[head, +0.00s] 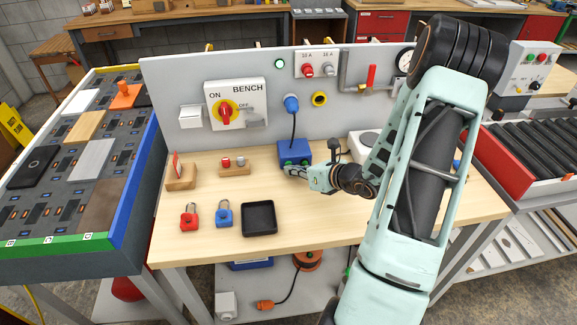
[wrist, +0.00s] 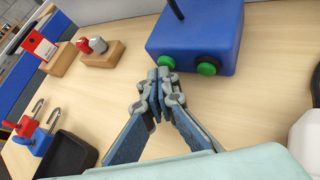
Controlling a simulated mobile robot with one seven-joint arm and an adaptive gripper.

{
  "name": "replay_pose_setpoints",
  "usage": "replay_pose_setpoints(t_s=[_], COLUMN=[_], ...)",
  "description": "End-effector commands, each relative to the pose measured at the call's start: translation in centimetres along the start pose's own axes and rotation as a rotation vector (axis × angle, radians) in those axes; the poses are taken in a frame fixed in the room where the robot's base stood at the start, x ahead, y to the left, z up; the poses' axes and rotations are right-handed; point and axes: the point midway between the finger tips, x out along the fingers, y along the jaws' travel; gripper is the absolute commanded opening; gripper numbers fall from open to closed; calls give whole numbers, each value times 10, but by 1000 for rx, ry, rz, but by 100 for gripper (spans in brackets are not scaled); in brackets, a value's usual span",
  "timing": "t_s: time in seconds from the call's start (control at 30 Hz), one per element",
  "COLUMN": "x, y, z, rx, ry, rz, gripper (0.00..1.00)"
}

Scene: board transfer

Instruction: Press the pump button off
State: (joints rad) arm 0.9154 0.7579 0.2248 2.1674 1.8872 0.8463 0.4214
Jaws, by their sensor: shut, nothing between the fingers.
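The pump control is a blue box (head: 294,152) with a dark cable rising from its top, standing on the bench against the grey panel. In the wrist view the blue box (wrist: 195,35) shows two green buttons on its near face, a left button (wrist: 167,62) and a right button (wrist: 208,67). No label on them is readable. My gripper (head: 288,170) is shut and empty just in front of the box. In the wrist view its fingertips (wrist: 160,73) are right by the left button; I cannot tell whether they touch it.
Red (head: 190,217) and blue (head: 224,214) padlocks and a black tray (head: 259,218) lie at the front. Two wooden blocks (head: 181,178) (head: 234,170) stand left of the box. The panel carries a red rotary switch (head: 225,112) and a green lamp (head: 280,63).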

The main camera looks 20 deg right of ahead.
Motion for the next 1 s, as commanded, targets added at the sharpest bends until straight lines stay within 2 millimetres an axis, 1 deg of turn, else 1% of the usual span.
replay_pose_setpoints(t_s=[0.57,1.0], x=[-8,-38], y=[6,28], z=[-6,-29], rx=[0,0], ry=[0,0], rz=[0,-1], gripper=[0,0])
